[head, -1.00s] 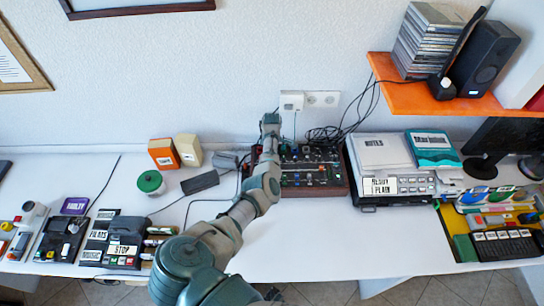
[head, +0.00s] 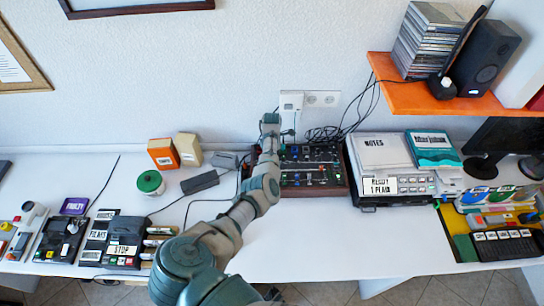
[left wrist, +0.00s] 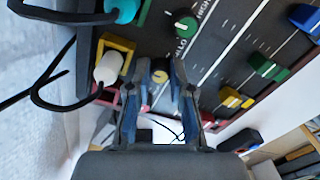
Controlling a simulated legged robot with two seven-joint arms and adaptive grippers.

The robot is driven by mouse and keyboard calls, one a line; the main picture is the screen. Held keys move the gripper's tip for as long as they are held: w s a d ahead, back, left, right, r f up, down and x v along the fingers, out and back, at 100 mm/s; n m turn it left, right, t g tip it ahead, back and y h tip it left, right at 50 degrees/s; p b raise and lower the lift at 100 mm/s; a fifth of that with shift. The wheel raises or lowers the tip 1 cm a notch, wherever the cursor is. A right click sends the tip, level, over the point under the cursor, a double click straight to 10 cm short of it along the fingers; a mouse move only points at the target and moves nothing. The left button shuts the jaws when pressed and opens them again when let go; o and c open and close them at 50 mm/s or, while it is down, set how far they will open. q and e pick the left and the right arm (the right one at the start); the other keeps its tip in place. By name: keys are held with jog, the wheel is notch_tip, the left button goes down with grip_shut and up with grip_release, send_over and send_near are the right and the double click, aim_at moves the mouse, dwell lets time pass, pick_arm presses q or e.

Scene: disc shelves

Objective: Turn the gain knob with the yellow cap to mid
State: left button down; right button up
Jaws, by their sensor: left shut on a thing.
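The mixer (head: 337,177), a dark panel in a brown case, stands at the back middle of the desk. In the left wrist view its panel shows a yellow-capped knob (left wrist: 159,77) between my left fingertips. My left gripper (left wrist: 160,70) is shut on this knob from both sides. The fingers hide most of its body and scale, so I cannot read its setting. A green knob (left wrist: 186,23) with a white pointer sits beside it, near HIGH and LO lettering. In the head view my forearm covers the left part of the mixer and hides the fingertips. My right gripper is not in view.
Beside the knob are a white plug (left wrist: 109,68), a yellow bracket (left wrist: 117,45) and black cables. Coloured fader caps, such as a green one (left wrist: 268,67), stand on the panel. In the head view a device marked READY (head: 397,187) stands right of the mixer.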

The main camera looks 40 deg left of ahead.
pick_arm(q)
jog(key=shift+d+f, duration=0.1)
dwell(0.4)
jog(key=c, duration=1)
grip_release()
jog(key=shift+c, duration=0.2)
jog(key=shift+w+a+r, duration=0.1)
jog(key=shift+a+r, duration=0.1)
jog(key=shift+r, duration=3.75)
